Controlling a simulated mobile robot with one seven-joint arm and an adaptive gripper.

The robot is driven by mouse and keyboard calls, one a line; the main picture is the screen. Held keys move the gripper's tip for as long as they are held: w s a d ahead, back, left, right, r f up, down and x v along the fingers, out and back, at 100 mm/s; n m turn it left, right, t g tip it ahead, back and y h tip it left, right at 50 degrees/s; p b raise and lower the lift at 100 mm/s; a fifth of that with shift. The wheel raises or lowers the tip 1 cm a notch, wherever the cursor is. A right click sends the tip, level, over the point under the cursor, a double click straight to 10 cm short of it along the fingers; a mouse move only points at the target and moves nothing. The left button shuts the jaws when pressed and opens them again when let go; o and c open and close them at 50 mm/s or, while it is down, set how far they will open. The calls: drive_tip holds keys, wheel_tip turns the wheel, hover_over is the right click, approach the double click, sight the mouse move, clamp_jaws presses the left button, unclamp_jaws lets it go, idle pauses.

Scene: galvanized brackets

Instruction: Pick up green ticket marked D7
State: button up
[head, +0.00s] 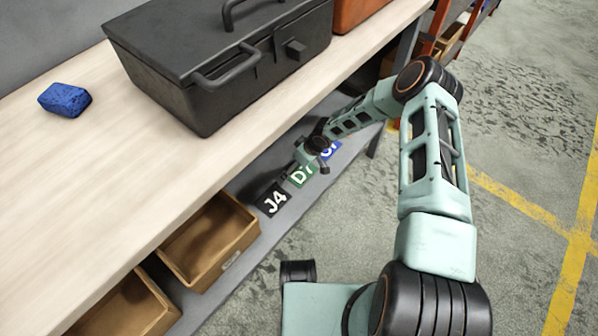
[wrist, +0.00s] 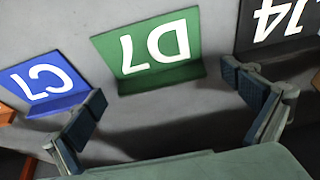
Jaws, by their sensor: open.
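The green ticket marked D7 (wrist: 150,50) shows upside down in the wrist view, on a grey shelf surface and just beyond my fingertips. In the head view the green ticket (head: 299,177) is partly hidden by my arm's end. My gripper (wrist: 165,100) is open and empty, its two padded fingers spread to either side below the ticket. My gripper also shows in the head view (head: 305,158), beside the tickets under the tabletop. A black ticket marked J4 (head: 272,200) stands on one side of D7. A blue ticket (head: 330,150) stands on the other; it reads C7 in the wrist view (wrist: 43,85).
The wooden tabletop (head: 60,180) overhangs the lower shelf (head: 305,203). Wooden bins (head: 205,240) sit on the shelf at the near end. A black toolbox (head: 190,85) and a blue block (head: 64,98) rest on top. Open floor lies to the right.

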drive_tip(key=c, duration=1.1)
drive_tip(key=shift+r, duration=0.15)
drive_tip(key=shift+c, duration=0.2)
